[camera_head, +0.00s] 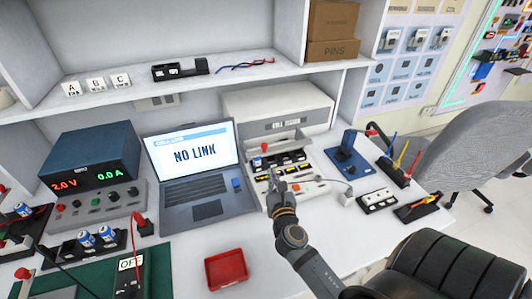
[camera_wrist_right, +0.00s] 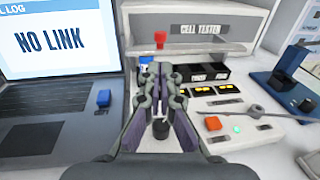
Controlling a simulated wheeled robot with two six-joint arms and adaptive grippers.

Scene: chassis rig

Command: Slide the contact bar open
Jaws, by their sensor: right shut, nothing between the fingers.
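The tester (camera_head: 305,114) is a white bench unit with a recessed bay, right of the laptop. A grey bar (camera_wrist_right: 190,42) with a red knob (camera_wrist_right: 160,40) at its left end crosses the back of the bay. This looks like the contact bar; the knob also shows in the head view (camera_head: 264,147). A blue-and-white cell (camera_wrist_right: 145,64) stands below the knob, partly hidden by my fingers. My right gripper (camera_head: 274,178) is shut and empty over the tester's front left, its tips (camera_wrist_right: 161,72) in front of the knob and apart from it. My left gripper is not in view.
The laptop (camera_head: 207,188) reading NO LINK stands close left of my right gripper. A blue fixture (camera_head: 348,160) and black trays stand right of the tester. A red tray (camera_head: 226,270) lies in front. A shelf (camera_head: 180,82) overhangs the back.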

